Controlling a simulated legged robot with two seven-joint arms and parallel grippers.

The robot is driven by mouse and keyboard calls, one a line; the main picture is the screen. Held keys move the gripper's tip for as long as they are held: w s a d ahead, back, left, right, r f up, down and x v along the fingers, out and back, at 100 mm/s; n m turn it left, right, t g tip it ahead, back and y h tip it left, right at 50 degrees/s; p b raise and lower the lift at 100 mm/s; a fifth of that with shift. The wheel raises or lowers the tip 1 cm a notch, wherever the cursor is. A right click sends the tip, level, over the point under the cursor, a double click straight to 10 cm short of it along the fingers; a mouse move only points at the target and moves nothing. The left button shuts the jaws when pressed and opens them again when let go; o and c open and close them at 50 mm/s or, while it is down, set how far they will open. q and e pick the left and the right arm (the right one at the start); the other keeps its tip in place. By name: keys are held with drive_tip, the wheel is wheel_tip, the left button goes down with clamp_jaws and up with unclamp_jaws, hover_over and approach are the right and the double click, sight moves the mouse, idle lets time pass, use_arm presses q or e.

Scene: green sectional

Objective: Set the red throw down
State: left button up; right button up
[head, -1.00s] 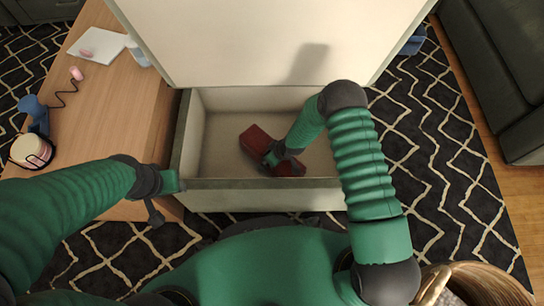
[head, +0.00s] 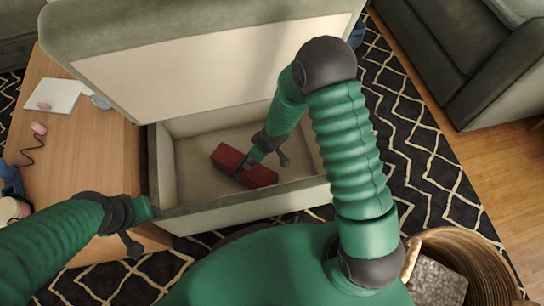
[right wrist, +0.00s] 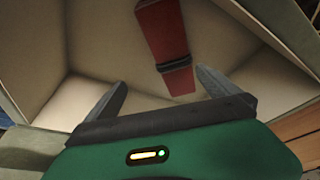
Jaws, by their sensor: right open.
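The red throw (head: 229,160) is a folded bundle lying on the floor of the open storage box (head: 168,170). In the right wrist view the red throw (right wrist: 160,30) has a dark band across it and lies beyond and between the two fingers. My right gripper (right wrist: 162,80) is open with nothing between its fingertips. In the head view my right gripper (head: 241,172) reaches down into the box over the throw and hides part of it. Whether it touches the throw is unclear. My left gripper (head: 150,208) is at the box's near left corner; its fingers cannot be made out.
The box's padded lid (head: 215,75) stands raised behind it. A wooden table (head: 90,150) with a white notepad (head: 50,97) is on the left. A woven basket (head: 480,265) stands at the lower right, and a dark green sofa (head: 460,60) at the upper right.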

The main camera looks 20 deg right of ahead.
drive_tip(key=s+d+r+m, duration=0.1)
drive_tip(key=s+r+m, duration=0.1)
drive_tip(key=s+r, duration=0.4)
drive_tip(key=s+d+r+m+h, duration=0.1)
drive_tip(key=s+d+r+m, duration=0.1)
drive_tip(key=s+r, duration=0.5)
wheel_tip(320, 180, up, 6)
drive_tip(key=shift+s+d+f+m+g, duration=0.2)
drive_tip(key=shift+d+f+m+g, duration=0.15)
drive_tip(key=shift+m, duration=0.35)
drive_tip(key=shift+w+r, duration=0.1)
